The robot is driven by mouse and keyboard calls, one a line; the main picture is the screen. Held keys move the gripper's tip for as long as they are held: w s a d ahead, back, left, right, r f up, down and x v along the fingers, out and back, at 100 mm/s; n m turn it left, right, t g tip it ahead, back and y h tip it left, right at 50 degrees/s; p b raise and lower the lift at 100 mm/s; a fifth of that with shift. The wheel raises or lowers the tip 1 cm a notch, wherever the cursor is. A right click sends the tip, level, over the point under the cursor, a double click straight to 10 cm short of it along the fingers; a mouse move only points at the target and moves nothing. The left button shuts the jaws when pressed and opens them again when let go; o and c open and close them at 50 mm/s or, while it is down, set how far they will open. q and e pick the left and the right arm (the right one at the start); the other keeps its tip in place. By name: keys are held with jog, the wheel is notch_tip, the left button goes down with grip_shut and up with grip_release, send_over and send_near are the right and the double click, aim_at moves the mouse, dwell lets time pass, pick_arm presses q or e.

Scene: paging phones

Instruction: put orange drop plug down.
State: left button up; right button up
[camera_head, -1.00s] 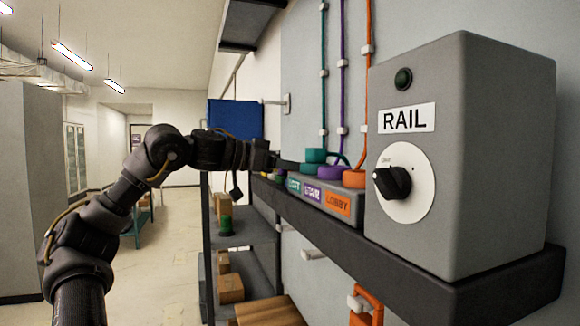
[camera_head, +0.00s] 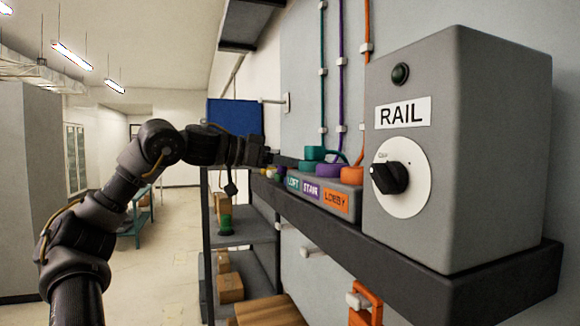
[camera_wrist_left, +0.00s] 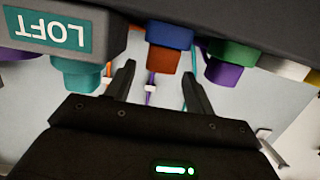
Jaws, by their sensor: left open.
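In the left wrist view, seen upside down, an orange-red plug (camera_wrist_left: 163,60) sits against a blue piece (camera_wrist_left: 169,35). My left gripper (camera_wrist_left: 158,72) is open, with one fingertip on each side of this plug; I cannot tell whether they touch it. In the head view, my left gripper (camera_head: 287,161) reaches along the wall ledge beside the LOFT block, and its fingertips are hard to make out. Another orange plug (camera_head: 352,175) sits on the LOBBY block (camera_head: 336,200), with an orange cord rising from it. My right gripper is not in view.
The grey RAIL box (camera_head: 462,150) with a black knob stands on the dark ledge (camera_head: 420,262). Teal (camera_head: 314,153) and purple (camera_head: 328,170) plugs sit beside the LOBBY one. A green-purple piece (camera_wrist_left: 232,60) is near the gripper. Shelves (camera_head: 246,240) hold boxes below.

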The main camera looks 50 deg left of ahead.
pick_arm(q)
jog(key=b+v, duration=0.4)
jog(key=v, duration=0.7)
jog(key=shift+s, duration=0.1)
